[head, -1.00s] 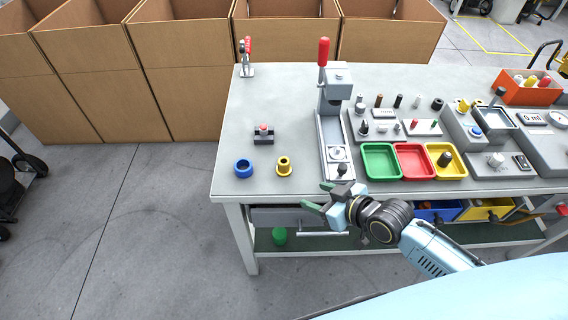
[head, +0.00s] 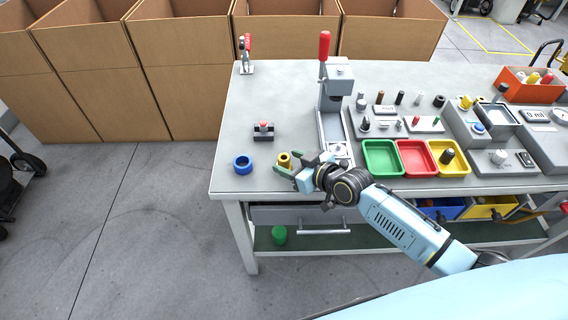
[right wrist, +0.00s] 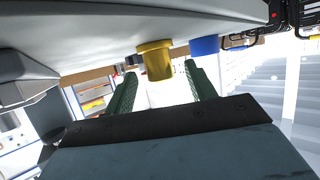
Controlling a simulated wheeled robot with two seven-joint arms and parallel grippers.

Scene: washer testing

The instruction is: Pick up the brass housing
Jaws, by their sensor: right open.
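The brass housing (head: 284,160) is a small yellow flanged cylinder standing near the front left of the grey workbench. It is partly hidden behind my right gripper in the head view. In the right wrist view the brass housing (right wrist: 155,60) shows ahead, between the lines of the two fingers. My right gripper (head: 284,165) is open and empty, with its green fingers pointing left at the housing. I cannot tell whether a finger touches it. My left gripper is in neither view.
A blue ring (head: 242,165) stands just left of the housing. The press with a red handle (head: 325,47) and green (head: 382,158), red (head: 416,158) and yellow trays (head: 449,157) lie to the right.

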